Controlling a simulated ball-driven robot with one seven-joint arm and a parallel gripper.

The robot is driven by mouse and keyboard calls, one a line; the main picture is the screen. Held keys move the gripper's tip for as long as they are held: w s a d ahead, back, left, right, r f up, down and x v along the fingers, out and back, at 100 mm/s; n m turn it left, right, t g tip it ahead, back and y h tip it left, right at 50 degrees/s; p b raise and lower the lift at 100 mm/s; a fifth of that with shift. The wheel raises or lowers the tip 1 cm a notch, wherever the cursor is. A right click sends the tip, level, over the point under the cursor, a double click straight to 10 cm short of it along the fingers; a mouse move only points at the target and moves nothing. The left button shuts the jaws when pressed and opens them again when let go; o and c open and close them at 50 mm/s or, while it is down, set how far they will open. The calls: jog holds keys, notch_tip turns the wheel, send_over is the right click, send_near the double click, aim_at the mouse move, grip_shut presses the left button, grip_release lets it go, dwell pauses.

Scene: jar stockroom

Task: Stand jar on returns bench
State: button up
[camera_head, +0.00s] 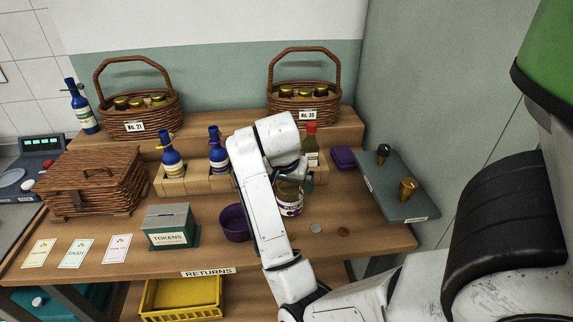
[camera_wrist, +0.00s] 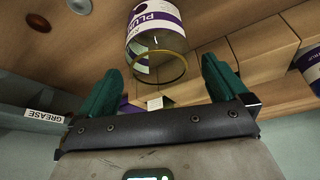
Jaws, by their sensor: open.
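My gripper (camera_head: 296,180) is at the jar's upper part, largely hidden by my white arm in the head view. In the wrist view, the green fingers of my gripper (camera_wrist: 165,70) are spread wide, with the jar (camera_wrist: 154,40) between and beyond their tips. Gaps show on both sides, and I see no finger touching it.
A purple bowl (camera_head: 235,223) and green TOKENS box (camera_head: 170,226) stand left of the jar. Blue bottles (camera_head: 218,150) and a red-capped bottle (camera_head: 310,146) stand behind. Coins (camera_head: 316,228) lie to the right, near a grey side shelf (camera_head: 397,190). Wicker baskets (camera_head: 304,97) are at the back.

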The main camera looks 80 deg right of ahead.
jog(key=p+v, duration=0.7)
jog(key=v, duration=0.3)
jog(key=shift+p, duration=0.4)
jog(key=s+a+f+n+y, duration=0.2)
jog(key=a+f+n, duration=0.6)
jog(key=a, duration=0.4)
jog(key=s+a+f+n+t+y, duration=0.1)
jog(key=s+a+f+n, duration=0.3)
jog(key=a+f+n, duration=0.5)
jog(key=a+y, duration=0.1)
jog(key=a, duration=0.3)
jog(key=shift+f, duration=0.25)
jog(key=shift+a, duration=0.1)
jog(key=shift+f+b, duration=0.45)
